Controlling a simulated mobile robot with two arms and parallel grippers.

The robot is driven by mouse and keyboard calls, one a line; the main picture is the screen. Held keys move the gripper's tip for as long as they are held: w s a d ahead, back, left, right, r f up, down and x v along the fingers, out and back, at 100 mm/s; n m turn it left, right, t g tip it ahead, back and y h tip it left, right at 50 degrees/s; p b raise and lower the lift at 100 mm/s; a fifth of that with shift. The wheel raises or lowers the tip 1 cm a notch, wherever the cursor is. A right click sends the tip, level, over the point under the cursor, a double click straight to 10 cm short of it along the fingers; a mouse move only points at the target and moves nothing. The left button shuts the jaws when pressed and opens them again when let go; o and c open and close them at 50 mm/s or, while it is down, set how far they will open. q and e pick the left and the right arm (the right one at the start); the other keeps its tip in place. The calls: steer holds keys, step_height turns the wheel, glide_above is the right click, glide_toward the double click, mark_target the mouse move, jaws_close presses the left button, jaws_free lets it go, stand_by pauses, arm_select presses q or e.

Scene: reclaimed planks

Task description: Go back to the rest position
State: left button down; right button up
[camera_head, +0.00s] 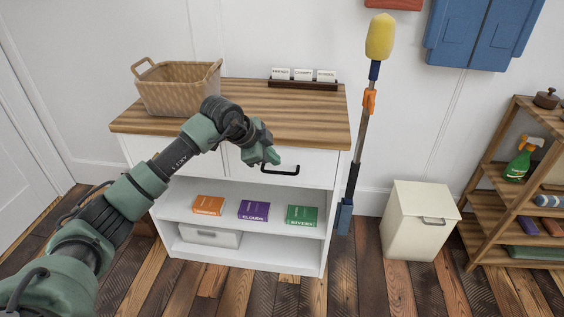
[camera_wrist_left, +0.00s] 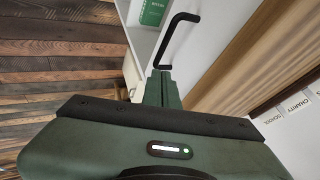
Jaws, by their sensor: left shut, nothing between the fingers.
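My left gripper (camera_head: 268,157) reaches in from the left in the head view, in front of the white cabinet (camera_head: 325,215). It is shut and empty. Its fingertips are just left of the black drawer handle (camera_head: 281,171) and close to it. In the left wrist view the shut fingers (camera_wrist_left: 159,85) point toward the handle (camera_wrist_left: 180,30); I cannot tell whether they touch it. The drawer looks closed. My right gripper is not in view.
A wicker basket (camera_head: 178,92) and a card rack (camera_head: 303,84) stand on the wooden top (camera_head: 300,115). Orange (camera_head: 208,205), purple (camera_head: 253,210) and green (camera_head: 301,216) boxes sit on the shelf. A yellow-headed duster (camera_head: 378,40), white bin (camera_head: 417,222) and wooden shelf unit (camera_head: 478,228) stand right.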

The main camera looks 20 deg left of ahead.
arm_select(q)
steer(key=v, duration=0.3)
steer(key=shift+s+r, duration=0.25)
steer(key=shift+r, duration=0.1)
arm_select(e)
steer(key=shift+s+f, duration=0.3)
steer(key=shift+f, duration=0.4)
